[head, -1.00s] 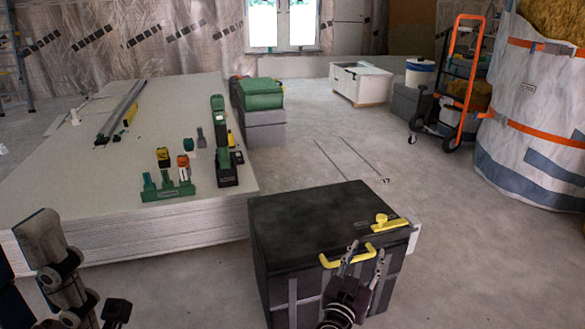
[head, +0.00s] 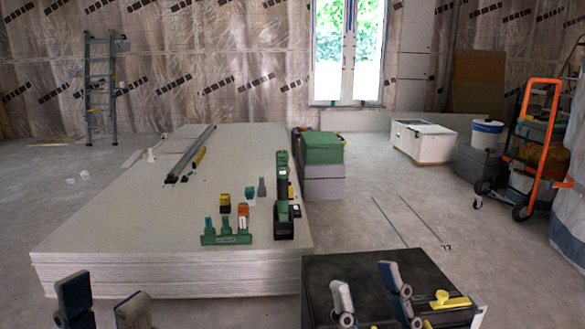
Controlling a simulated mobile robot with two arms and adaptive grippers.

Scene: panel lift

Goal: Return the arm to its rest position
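My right gripper (head: 369,285) stands in front of the black box (head: 330,268) at the bottom of the head view. Its two fingers point up, apart from each other, with nothing between them. They cover part of the box top. My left gripper (head: 103,292) is at the bottom left, in front of the stack of panels (head: 150,279). Its two fingers are apart and empty. The lower parts of both grippers and both arms are cut off by the frame's bottom edge.
A yellow tool (head: 449,300) lies on the black box. The panel stack carries a green rack (head: 226,239), small tools and a long metal rail (head: 190,153). A hand truck (head: 527,150) is at right. Floor between is open.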

